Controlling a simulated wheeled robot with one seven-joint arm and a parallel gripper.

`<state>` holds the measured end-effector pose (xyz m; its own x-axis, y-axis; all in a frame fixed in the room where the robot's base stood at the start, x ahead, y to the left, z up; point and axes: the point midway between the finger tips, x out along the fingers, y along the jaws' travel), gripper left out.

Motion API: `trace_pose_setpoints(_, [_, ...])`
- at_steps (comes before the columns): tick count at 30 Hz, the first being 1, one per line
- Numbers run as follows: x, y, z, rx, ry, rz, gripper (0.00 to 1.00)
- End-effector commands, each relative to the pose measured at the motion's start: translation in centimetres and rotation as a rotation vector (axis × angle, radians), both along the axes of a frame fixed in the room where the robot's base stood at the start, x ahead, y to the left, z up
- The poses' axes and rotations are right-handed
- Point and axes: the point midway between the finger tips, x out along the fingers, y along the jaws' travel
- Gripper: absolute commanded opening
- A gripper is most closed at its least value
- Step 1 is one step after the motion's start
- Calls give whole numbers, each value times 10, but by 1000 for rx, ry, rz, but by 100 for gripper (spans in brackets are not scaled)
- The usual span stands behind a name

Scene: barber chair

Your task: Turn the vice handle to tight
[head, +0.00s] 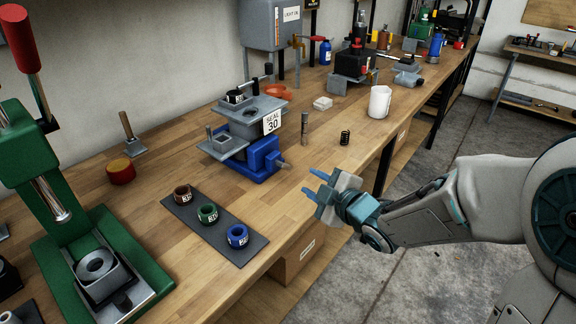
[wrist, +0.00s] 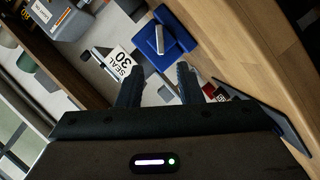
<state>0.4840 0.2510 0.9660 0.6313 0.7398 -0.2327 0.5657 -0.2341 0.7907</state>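The blue vice (head: 262,160) stands on the wooden bench below a grey block with a "SEAL 30" label (head: 272,122). Its short grey handle (head: 284,164) sticks out of the right side toward my gripper. My gripper (head: 314,184) is over the bench's front edge, right of the handle and apart from it. Its two fingers are spread with nothing between them. In the wrist view the handle (wrist: 159,43) shows against the blue vice, ahead of the gap between the open fingertips (wrist: 158,69). Whether the vice is tight or loose I cannot tell.
A dark mat (head: 180,213) with brown, green and blue rings lies left of my gripper. A green press (head: 82,242) stands at the far left. A metal pin (head: 304,131), a black spring (head: 345,138) and a white mug (head: 380,102) stand behind. Bare bench lies around the handle.

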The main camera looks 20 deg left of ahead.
Motion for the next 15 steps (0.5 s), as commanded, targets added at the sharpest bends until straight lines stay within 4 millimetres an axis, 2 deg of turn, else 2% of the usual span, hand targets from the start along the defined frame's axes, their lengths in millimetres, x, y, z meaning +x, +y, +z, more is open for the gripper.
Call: trace_pose_setpoints(15, [57, 67, -22, 0, 4, 0, 33])
